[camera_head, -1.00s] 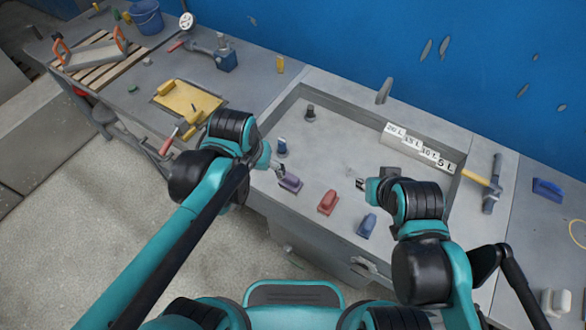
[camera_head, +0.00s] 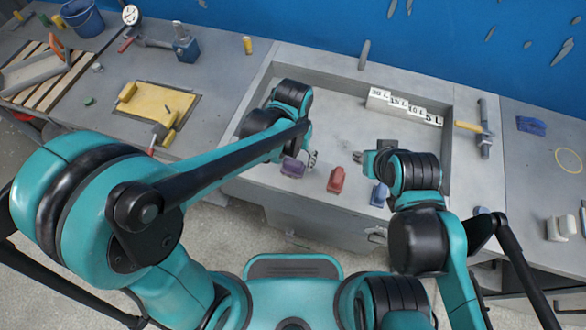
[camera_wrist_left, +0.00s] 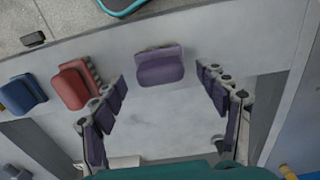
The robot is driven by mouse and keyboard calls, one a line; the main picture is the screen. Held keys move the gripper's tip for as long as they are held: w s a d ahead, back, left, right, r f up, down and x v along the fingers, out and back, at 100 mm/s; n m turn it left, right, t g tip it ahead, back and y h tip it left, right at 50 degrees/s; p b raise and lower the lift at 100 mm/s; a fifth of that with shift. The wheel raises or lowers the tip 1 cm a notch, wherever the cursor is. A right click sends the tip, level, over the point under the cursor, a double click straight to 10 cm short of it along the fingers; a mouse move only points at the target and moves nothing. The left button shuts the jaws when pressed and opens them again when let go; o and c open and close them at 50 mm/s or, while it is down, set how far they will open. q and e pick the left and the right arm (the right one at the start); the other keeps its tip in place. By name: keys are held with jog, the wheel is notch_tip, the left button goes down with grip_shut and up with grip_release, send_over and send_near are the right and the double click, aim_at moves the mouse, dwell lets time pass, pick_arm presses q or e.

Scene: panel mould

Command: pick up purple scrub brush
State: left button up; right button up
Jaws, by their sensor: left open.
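The purple scrub brush (camera_head: 292,167) lies near the front left of the tray on the bench, partly behind my left forearm. In the left wrist view the purple brush (camera_wrist_left: 160,68) shows between and just beyond the spread fingertips, with a gap on each side. My left gripper (camera_head: 311,158) is open and empty, close to the brush on its right and far side. Its open fingers frame the brush in the left wrist view (camera_wrist_left: 161,78). My right gripper (camera_head: 357,157) hangs over the tray to the right, too small to read.
A red brush (camera_head: 336,179) and a blue brush (camera_head: 379,194) lie to the right of the purple one. A labelled white step block (camera_head: 405,107) stands at the tray's back right. A hammer (camera_head: 485,130) lies across the right rim. The tray's raised walls surround the brushes.

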pick_arm(q)
notch_tip(320, 180, down, 2)
jog(key=shift+f, duration=0.1)
pick_arm(e)
jog(key=shift+f, duration=0.45)
pick_arm(q)
jog(key=c, duration=1.4)
jog(key=shift+r, duration=0.2)
